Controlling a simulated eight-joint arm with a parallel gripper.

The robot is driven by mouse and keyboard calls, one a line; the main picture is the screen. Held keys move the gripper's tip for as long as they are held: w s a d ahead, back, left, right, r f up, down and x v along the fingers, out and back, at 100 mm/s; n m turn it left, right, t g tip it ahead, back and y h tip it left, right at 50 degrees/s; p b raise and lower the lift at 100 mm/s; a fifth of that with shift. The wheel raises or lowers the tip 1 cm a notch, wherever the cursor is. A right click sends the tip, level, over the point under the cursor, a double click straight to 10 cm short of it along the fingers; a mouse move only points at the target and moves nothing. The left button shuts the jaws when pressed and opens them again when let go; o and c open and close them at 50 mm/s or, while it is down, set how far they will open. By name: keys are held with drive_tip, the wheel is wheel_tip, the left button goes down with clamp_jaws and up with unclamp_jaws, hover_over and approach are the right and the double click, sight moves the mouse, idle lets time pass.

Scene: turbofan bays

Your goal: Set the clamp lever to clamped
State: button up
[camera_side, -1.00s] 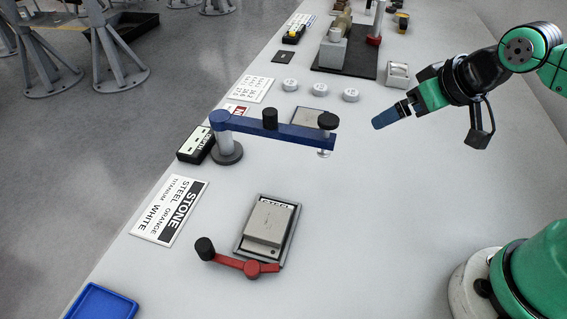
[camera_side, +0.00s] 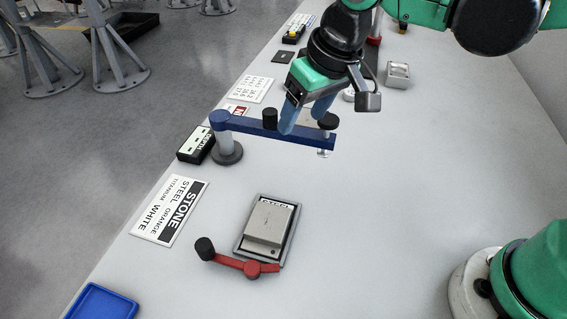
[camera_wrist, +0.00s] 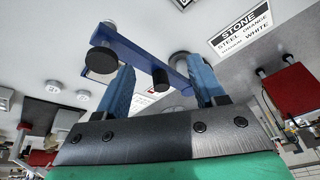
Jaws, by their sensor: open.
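A red lever (camera_side: 250,267) with a black knob (camera_side: 205,248) at its left end lies beside the front edge of a framed plate (camera_side: 240,250) that holds a grey block (camera_side: 266,222). My gripper (camera_side: 304,120) is well behind the lever in the side view, at the blue swing arm (camera_side: 243,125). Its two blue fingers are apart and point down. In the wrist view the blue arm (camera_wrist: 140,55) with its black knobs passes beyond and between my open fingers (camera_wrist: 160,75). I cannot tell whether they touch it. The red lever is not clearly identifiable in the wrist view.
The blue arm stands on a grey post (camera_side: 226,150) at the left. A label sheet (camera_side: 170,210) and a black box (camera_side: 195,145) lie near the left table edge. A blue tray (camera_side: 102,302) is at the front left. The table right of the plate is clear.

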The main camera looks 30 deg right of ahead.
drive_tip(key=a+f+n+g, duration=0.1)
drive_tip(key=a+f+g, duration=0.1)
drive_tip(key=a, duration=0.6)
drive_tip(key=n+g+h, duration=0.1)
hover_over(203, 244)
drive_tip(key=f, duration=0.5)
drive_tip(key=shift+w+d, duration=0.15)
drive_tip(key=shift+d, duration=0.1)
drive_tip(key=shift+a+f+h, duration=0.25)
drive_tip(key=shift+h, duration=0.05)
drive_tip(key=shift+s+f, duration=0.2)
drive_tip(key=shift+f, duration=2.55)
drive_tip(key=shift+c, duration=0.2)
clamp_jaws()
